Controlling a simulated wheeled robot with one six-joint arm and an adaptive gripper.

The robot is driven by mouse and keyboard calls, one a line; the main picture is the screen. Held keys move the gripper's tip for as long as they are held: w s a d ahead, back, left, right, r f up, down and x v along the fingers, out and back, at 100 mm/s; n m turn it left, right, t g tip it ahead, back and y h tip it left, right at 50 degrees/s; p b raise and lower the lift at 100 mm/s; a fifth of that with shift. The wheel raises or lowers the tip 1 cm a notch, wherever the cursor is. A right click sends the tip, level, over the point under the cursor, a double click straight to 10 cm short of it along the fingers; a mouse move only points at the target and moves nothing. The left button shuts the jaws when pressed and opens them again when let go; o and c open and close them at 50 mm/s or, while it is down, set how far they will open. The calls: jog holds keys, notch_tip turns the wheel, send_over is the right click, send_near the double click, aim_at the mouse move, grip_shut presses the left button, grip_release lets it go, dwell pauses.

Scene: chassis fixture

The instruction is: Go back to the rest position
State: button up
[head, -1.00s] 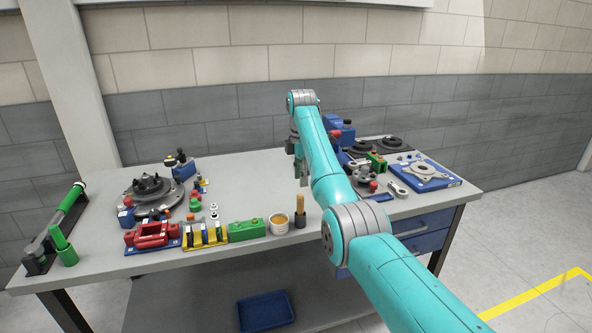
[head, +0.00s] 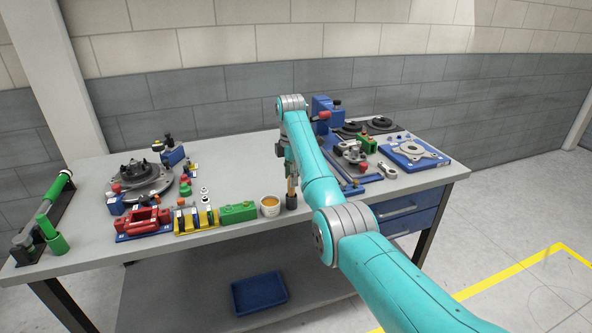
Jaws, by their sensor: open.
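My gripper (head: 280,149) hangs over the middle of the grey workbench (head: 235,165), at the far end of my teal arm. It is small and partly hidden by the arm, and I see nothing held in it. On the right, a blue fixture (head: 322,108) with a red knob and a blue plate with a grey flange (head: 412,151) sit on the bench.
A round chuck fixture (head: 142,176), a red part in a blue holder (head: 143,221), yellow blocks (head: 207,218) and a green block (head: 238,212) line the left and front. A blue bin (head: 259,293) sits below.

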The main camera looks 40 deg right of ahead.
jog(key=shift+f, duration=0.3)
